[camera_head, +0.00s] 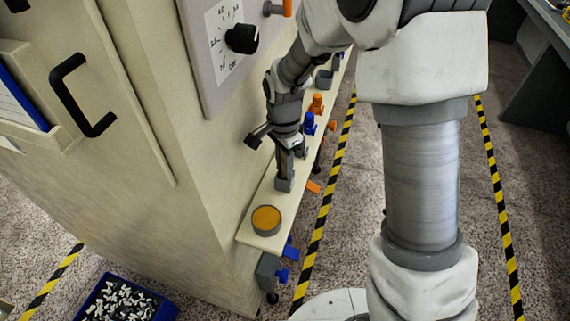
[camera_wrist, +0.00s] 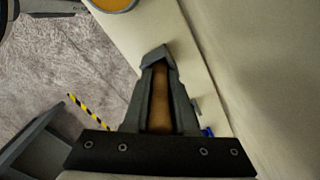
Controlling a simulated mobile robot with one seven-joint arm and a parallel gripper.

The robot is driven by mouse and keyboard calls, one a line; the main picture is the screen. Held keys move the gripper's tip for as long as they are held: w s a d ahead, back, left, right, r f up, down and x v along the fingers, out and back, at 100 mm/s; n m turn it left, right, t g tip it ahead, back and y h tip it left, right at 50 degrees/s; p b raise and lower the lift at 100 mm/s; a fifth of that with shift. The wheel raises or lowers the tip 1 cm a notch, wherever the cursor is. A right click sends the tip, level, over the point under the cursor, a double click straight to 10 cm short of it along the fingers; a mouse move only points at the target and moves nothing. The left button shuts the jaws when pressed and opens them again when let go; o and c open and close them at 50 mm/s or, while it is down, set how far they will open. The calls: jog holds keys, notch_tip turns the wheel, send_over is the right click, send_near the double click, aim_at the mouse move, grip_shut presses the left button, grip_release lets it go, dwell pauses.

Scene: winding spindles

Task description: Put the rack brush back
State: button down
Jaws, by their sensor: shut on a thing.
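My gripper (camera_head: 285,180) points down over the narrow cream ledge along the machine, just behind the round grey pot. In the wrist view my gripper (camera_wrist: 156,58) has its two dark grey fingers closed around a brown, wood-coloured upright piece, which looks like the brush's handle (camera_wrist: 160,100). The brush's lower end is hidden by the fingertips. I cannot tell whether it touches the ledge (camera_head: 252,239). In the head view the brush is mostly hidden by my fingers.
The grey pot with an orange-yellow top (camera_head: 266,219) stands at the ledge's near end. Orange (camera_head: 317,104) and blue (camera_head: 309,124) fittings and a grey cup (camera_head: 323,80) stand farther along. The machine wall with a black knob (camera_head: 242,39) rises on the left. A blue bin (camera_head: 165,311) sits on the floor.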

jog(key=shift+f, duration=0.25)
jog(key=c, duration=0.7)
grip_release()
jog(key=shift+r, duration=0.1)
notch_tip(320, 180, up, 8)
jog(key=shift+d+r+p, duration=0.1)
jog(key=shift+p, duration=0.2)
jog(key=s+d+r+n+t, duration=0.3)
jog(key=s+d+r+n, duration=0.4)
jog(key=r, duration=0.5)
jog(key=s+d+r+n+t, duration=0.1)
jog(key=s, duration=0.3)
jog(key=s+d+n, duration=0.1)
jog(key=s+d, duration=0.1)
jog(key=s, duration=0.1)
jog(key=s+d+r+n+t, duration=0.1)
jog(key=s+d+n, duration=0.1)
jog(key=s, duration=0.2)
jog(key=shift+s+d+r+t, duration=0.25)
jog(key=shift+s+r+t, duration=0.05)
jog(key=shift+r, duration=0.05)
